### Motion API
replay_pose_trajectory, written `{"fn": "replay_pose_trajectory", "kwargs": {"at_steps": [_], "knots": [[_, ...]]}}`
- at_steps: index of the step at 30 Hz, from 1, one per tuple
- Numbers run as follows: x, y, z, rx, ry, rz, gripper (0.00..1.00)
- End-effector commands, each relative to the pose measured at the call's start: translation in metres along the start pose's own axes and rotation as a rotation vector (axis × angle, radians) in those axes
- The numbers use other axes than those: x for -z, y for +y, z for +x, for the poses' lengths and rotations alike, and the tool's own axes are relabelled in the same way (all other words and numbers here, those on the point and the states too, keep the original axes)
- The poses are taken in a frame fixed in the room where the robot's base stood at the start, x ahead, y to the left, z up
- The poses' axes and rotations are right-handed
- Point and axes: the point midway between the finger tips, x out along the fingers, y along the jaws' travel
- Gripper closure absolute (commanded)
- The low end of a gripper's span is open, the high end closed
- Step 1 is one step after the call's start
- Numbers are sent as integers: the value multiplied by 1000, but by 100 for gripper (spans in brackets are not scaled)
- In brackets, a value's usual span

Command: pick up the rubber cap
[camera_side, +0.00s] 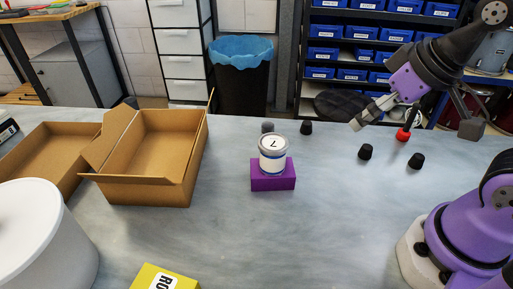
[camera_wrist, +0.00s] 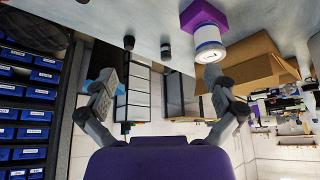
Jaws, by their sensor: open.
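Several small black rubber caps stand apart on the grey bench: one cap (camera_side: 365,152) below my gripper in the side view, one (camera_side: 416,161) to its right, one (camera_side: 306,128) and another (camera_side: 267,127) behind the can. I cannot tell which one the task means. My gripper (camera_side: 366,113) is raised above the bench, tilted down to the left, and empty. In the wrist view my gripper (camera_wrist: 160,80) has its fingers wide apart, with nothing between them. That view shows a dark cap (camera_wrist: 128,42) and another cap (camera_wrist: 165,52) beyond the fingertips.
A white can (camera_side: 272,160) stands on a purple block (camera_side: 272,182) mid-bench. Open cardboard boxes (camera_side: 150,190) lie to the left, with a white drum (camera_side: 40,240) and a yellow box (camera_side: 163,280) nearer. A red object (camera_side: 403,134) is near my gripper. The front middle is clear.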

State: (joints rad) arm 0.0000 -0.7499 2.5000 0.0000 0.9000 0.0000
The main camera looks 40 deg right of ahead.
Motion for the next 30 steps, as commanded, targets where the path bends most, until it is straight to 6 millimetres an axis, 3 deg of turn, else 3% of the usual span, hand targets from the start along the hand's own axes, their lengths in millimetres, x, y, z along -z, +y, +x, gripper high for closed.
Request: {"fn": "replay_pose_trajectory", "kwargs": {"at_steps": [1, 3, 18, 20, 25, 30], "knots": [[0, 0, 0, 0, 0, 0, 0], [0, 0, 0, 0, 0, 0, 29], [1, 7, 1, -15, -16, -18, 29], [2, 19, 4, -38, -49, -52, 29], [-6, 86, 16, -83, -236, -240, 29], [-37, 156, 22, 7, -409, -439, 29]]}}
